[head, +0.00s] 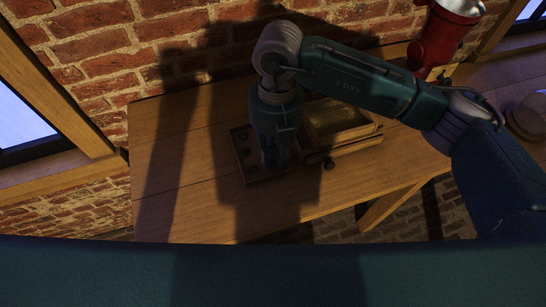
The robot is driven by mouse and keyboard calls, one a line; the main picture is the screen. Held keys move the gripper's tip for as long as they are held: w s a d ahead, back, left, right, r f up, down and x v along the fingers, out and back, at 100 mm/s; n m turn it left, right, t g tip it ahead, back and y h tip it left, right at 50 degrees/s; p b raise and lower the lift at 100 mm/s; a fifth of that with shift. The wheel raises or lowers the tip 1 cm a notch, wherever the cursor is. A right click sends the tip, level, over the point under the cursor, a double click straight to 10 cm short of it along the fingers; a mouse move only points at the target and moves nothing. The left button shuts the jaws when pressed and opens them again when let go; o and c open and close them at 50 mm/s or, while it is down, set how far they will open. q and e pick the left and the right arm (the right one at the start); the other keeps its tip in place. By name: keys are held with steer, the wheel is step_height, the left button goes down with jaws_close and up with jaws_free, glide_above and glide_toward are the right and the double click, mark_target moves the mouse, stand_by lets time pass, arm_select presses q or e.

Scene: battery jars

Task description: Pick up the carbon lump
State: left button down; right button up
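A shallow wooden tray (252,179) sits on the wooden table. Several small dark lumps lie along its left side, one of them near the far left (243,136); which is the carbon lump I cannot tell. My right gripper (274,165) points down into the right part of the tray. Its fingers are dark and blurred against the tray, so I cannot see whether they are open or hold anything. The gripper and its shadow hide part of the tray. My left gripper is not in view.
A wooden box (352,144) with a gold-coloured top stands right of the tray. A small dark round thing (328,163) is at its front. A red object (440,38) stands at the back right. The table's left part is clear; a brick wall (100,45) is behind.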

mark_target(274, 161)
steer(key=shift+f, duration=0.25)
steer(key=c, duration=0.4)
steer(key=shift+r, duration=0.1)
step_height(274, 161, up, 20)
steer(key=b, duration=0.3)
steer(key=shift+b, duration=0.35)
steer(key=shift+d, duration=0.1)
stand_by(0.6)
